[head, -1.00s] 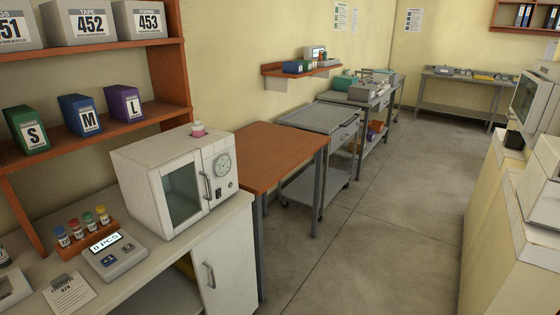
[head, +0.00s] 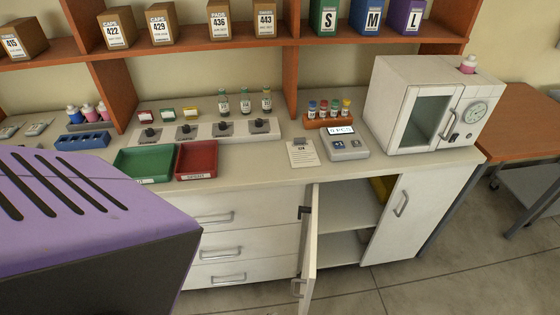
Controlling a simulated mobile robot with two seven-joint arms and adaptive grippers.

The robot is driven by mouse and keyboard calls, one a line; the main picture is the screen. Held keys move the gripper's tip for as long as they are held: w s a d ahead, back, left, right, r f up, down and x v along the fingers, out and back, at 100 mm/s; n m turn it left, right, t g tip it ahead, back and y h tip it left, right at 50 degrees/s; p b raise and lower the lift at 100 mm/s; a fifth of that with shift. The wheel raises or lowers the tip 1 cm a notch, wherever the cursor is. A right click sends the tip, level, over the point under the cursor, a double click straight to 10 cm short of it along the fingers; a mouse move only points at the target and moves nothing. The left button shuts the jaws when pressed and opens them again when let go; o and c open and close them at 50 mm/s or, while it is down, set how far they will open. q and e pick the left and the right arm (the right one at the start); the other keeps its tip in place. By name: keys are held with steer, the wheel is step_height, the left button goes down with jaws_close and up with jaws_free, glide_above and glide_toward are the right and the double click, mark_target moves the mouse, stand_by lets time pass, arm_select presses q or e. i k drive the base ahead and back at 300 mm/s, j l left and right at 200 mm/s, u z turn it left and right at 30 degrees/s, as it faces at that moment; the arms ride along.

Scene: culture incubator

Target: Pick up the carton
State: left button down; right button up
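Several brown cartons with white number labels stand upright on the orange-brown shelf. They include carton 415 (head: 22,37) at the far left, carton 422 (head: 117,28), carton 429 (head: 159,25), carton 436 (head: 219,21) and carton 443 (head: 265,19). The frames do not show which one the task means. Neither of my grippers is in view.
A white incubator (head: 400,125) stands at the counter's right end. Green (head: 145,163) and red (head: 197,160) trays sit near the counter's front. A cabinet door (head: 309,250) stands open below. A large purple slotted shape, unidentified, hides the lower left.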

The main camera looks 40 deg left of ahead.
mark_target(23, 38)
steer(key=k+j+u, duration=0.15)
steer(key=u, duration=0.15)
steer(key=k+j+u, duration=0.1)
steer(key=j+u, duration=0.25)
steer(key=u, duration=1.85)
steer(key=i+j, duration=0.3)
steer(key=j, duration=0.15)
steer(key=i+j, duration=0.25)
steer(key=j, duration=0.2)
steer(key=i+j+z, duration=0.2)
steer(key=j+z, duration=0.2)
steer(key=i+j+z, duration=0.15)
steer(key=j+z, duration=0.2)
